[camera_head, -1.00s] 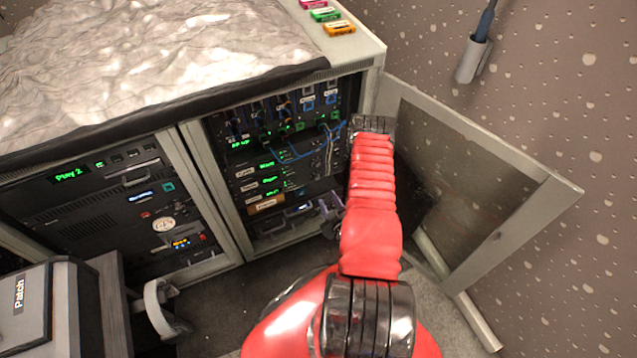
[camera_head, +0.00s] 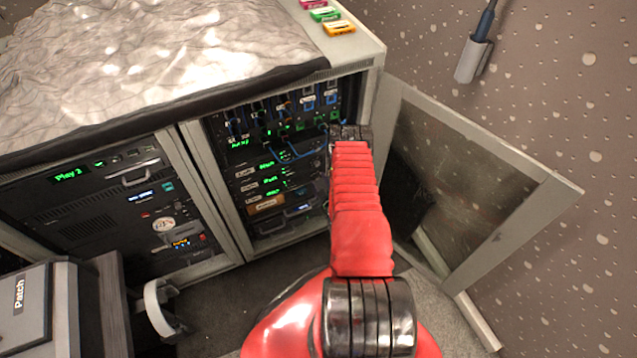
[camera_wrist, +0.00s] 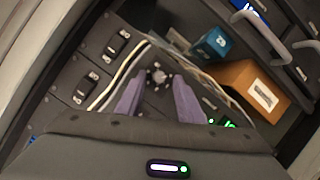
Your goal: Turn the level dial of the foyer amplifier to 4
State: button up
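In the wrist view a small round knob (camera_wrist: 158,73) with light marks around it sits on a dark panel. My gripper (camera_wrist: 159,80) has its two purple fingers apart, on either side of the knob's position in the picture. I cannot tell whether they touch it. In the head view the amplifier units (camera_head: 268,180) with green displays and white labels sit in the right rack bay. Their labels are too small to read, so I cannot tell which is the foyer one. My red arm covers the right part of that bay and hides the fingers.
An orange-brown box (camera_wrist: 251,90) and a blue box (camera_wrist: 212,44) stand near the fingers. Pale cables (camera_wrist: 122,76) run beside them. The open rack door (camera_head: 470,190) stands right of my arm. A foil-like cover (camera_head: 150,60) lies on the cabinet top.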

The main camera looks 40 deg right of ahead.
jog(key=shift+w, duration=0.15)
grip_shut()
dwell(0.4)
